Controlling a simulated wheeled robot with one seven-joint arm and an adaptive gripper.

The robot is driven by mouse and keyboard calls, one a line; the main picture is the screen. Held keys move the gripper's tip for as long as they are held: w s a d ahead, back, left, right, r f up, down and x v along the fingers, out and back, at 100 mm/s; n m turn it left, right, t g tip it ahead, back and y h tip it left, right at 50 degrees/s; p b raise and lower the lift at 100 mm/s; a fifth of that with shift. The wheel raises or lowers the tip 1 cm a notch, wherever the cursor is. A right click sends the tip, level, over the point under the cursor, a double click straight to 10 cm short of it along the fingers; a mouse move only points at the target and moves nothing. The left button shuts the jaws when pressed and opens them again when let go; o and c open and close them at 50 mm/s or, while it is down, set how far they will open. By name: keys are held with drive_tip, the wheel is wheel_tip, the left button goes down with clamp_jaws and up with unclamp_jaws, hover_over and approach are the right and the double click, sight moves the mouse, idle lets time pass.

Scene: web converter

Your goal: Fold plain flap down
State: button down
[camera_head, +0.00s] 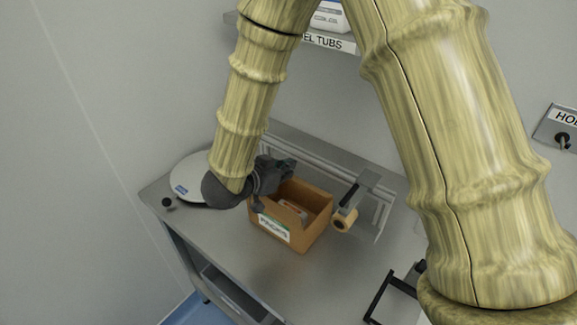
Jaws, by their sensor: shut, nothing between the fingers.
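An open brown cardboard box (303,237) with a white and green label on its front stands on the metal table. A small white and red item (293,208) lies inside it. The box's left and back edges are partly hidden by my gripper, so I cannot tell which flap is the plain one or how it stands. My dark gripper (284,170) is shut and empty at the back left of the box, close to its rim. I cannot tell whether it touches the cardboard.
A tape dispenser (346,215) with a tan roll stands just right of the box. A round white disc (188,181) lies at the table's left, with a small black knob (168,203) near it. A shelf with tubs (329,16) hangs above. The table front (275,285) is clear.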

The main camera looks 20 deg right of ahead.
drive_tip(key=shift+s+a+f, duration=0.3)
drive_tip(key=shift+a+f, duration=0.15)
idle(0.3)
drive_tip(key=shift+a, duration=0.1)
drive_tip(key=p+v, duration=0.1)
drive_tip(key=v, duration=1.2)
drive_tip(key=w+d+r+g+y, duration=0.3)
drive_tip(key=d+r+y, duration=0.1)
drive_tip(key=d, duration=0.3)
drive_tip(key=w+d+r+g+y, duration=0.2)
drive_tip(key=w+d+r+y, duration=0.15)
drive_tip(key=d, duration=0.25)
drive_tip(key=p, duration=0.2)
hover_over(301, 180)
wheel_tip(301, 180, down, 10)
drive_tip(key=shift+d, duration=0.15)
drive_tip(key=shift+s+a+f, duration=0.15)
drive_tip(key=shift+a+f, duration=0.05)
drive_tip(key=shift+f, duration=0.25)
drive_tip(key=shift+s+a+f, duration=0.15)
drive_tip(key=shift+a+f, duration=0.05)
drive_tip(key=shift+f, duration=0.25)
drive_tip(key=shift+s+a+f+p, duration=0.1)
drive_tip(key=shift+a+f+p, duration=0.1)
drive_tip(key=shift+f, duration=0.25)
drive_tip(key=shift+s+a+f+p, duration=0.1)
drive_tip(key=shift+a+f+p, duration=0.1)
drive_tip(key=shift+f, duration=0.2)
